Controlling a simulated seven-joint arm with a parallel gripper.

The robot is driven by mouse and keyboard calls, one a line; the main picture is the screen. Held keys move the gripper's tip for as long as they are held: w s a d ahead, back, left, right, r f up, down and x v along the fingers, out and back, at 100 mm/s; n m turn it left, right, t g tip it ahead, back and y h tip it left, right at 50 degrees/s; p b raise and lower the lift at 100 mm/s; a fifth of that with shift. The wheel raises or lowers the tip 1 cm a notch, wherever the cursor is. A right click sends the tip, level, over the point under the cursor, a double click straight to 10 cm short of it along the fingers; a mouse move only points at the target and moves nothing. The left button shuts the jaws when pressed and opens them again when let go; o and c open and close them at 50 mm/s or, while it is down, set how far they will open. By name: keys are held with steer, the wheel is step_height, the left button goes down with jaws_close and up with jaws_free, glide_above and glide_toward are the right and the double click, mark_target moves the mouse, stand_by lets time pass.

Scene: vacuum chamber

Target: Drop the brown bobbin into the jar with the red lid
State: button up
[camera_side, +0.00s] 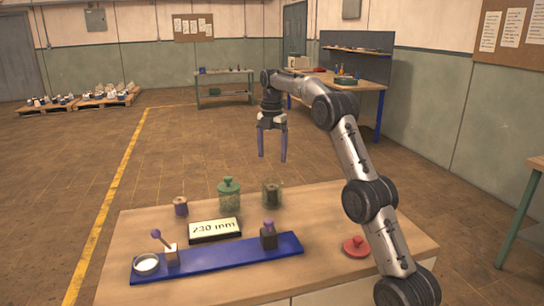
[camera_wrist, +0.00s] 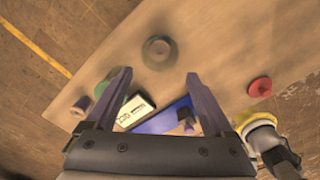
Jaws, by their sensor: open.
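A bobbin (camera_side: 181,206) with brownish ends and a dark purple winding stands at the table's back left; it also shows in the wrist view (camera_wrist: 80,106). A dark, see-through jar (camera_side: 271,191) stands at the back of the table with no lid visible on it; in the wrist view (camera_wrist: 159,52) it lies ahead of the fingertips. What it holds is unclear. A red lid (camera_side: 356,246) with a knob lies on the table at right, apart from the jar; it also shows in the wrist view (camera_wrist: 260,87). My gripper (camera_side: 272,158) is open and empty, pointing down above the jar area.
A green-lidded jar (camera_side: 229,194) stands between bobbin and dark jar. A "230 mm" display (camera_side: 215,230) sits in front of it. The table's right part around the red lid is mostly clear.

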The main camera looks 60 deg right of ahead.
steer(key=s+a+r+n+t, duration=0.2)
steer(key=a+r, duration=1)
steer(key=s+a+r+m+t, duration=0.1)
steer(key=s+a+r+m, duration=0.15)
steer(key=s+a, duration=0.75)
steer(key=s+a+f+m+t, duration=0.2)
steer(key=s+a+f+m, duration=0.15)
steer(key=s+a, duration=0.45)
steer(key=s+a+f+m, duration=0.1)
steer(key=s+f+m, duration=0.7)
steer(key=f+m, duration=0.3)
steer(key=m, duration=0.3)
steer(key=shift+f+t, duration=0.25)
steer(key=shift+t, duration=0.05)
